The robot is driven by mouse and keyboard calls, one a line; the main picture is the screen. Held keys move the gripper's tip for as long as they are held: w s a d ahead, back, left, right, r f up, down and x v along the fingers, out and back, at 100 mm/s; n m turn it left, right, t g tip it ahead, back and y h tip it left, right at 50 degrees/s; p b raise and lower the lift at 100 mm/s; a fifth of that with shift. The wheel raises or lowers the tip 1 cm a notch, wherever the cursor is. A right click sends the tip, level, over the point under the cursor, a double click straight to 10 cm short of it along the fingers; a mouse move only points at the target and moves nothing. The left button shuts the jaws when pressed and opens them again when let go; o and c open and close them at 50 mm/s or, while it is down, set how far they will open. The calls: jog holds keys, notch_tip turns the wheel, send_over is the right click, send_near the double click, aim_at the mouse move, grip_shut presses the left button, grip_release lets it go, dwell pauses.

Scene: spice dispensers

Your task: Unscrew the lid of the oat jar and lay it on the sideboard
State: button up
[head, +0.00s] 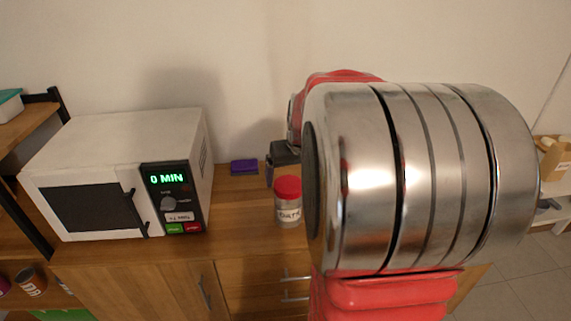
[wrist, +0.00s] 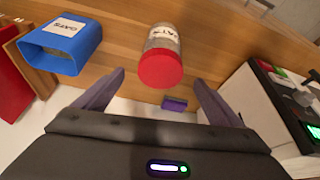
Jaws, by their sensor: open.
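The oat jar (head: 288,208) stands upright on the wooden sideboard (head: 240,228), right of the microwave. It is clear with a white label, and its red lid (head: 287,187) is on top. In the wrist view the jar (wrist: 163,40) is at the upper middle, with the red lid (wrist: 160,70) facing the camera. My gripper (wrist: 160,82) is open, its two dark fingers on either side of the lid's direction with a gap to the lid, and nothing is held. In the head view my gripper (head: 277,165) is partly hidden by my arm, just behind and above the jar.
A white microwave (head: 120,175) reading 0 MIN stands left. A purple block (head: 244,167) lies near the wall. In the wrist view a blue open container labelled OATS (wrist: 66,45) stands on the sideboard. Bare wood shows between the microwave and the jar.

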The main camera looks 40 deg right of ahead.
aim_at(291, 185)
jog(key=shift+x, duration=2.5)
jog(key=c, duration=1.2)
jog(key=shift+s+d+n, duration=0.1)
jog(key=shift+n, duration=0.2)
jog(key=shift+d+n+y, duration=0.15)
jog(key=shift+n+y, duration=0.55)
jog(key=shift+n, duration=0.8)
jog(key=shift+d+n+y, duration=0.15)
jog(key=shift+n+y, duration=0.55)
jog(key=shift+n, duration=1)
jog(key=shift+n+y, duration=0.4)
jog(key=shift+n, duration=0.7)
